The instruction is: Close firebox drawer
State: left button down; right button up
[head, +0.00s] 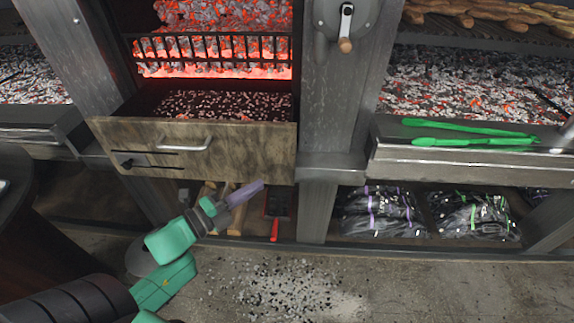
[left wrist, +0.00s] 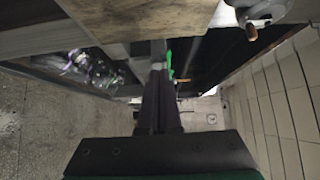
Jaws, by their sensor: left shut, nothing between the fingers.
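The firebox drawer (head: 235,155) sticks out below the glowing fire grate in the head view. Its front is brownish metal with a bar handle (head: 184,145), and dark embers lie inside it. My left gripper (head: 252,190) is shut and empty, just below the lower right part of the drawer front. I cannot tell whether it touches the drawer. My right gripper is not in view.
Green tongs (head: 470,135) lie on the ledge at right. A crank handle (head: 346,25) hangs on the post above. Bagged charcoal (head: 380,212) sits on the lower shelf. Ash and debris (head: 295,290) cover the floor in front. A red-handled tool (head: 275,228) stands under the drawer.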

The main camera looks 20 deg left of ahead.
pick_arm(q)
send_near(289, 156)
jog(key=w+d, duration=0.2)
jog(key=d, duration=0.2)
jog(key=w, duration=0.1)
jog(key=w+a, duration=0.1)
jog(key=shift+w, duration=0.25)
jog(key=shift+w+a, duration=0.1)
jog(key=shift+w, duration=0.3)
jog(key=shift+w, duration=0.1)
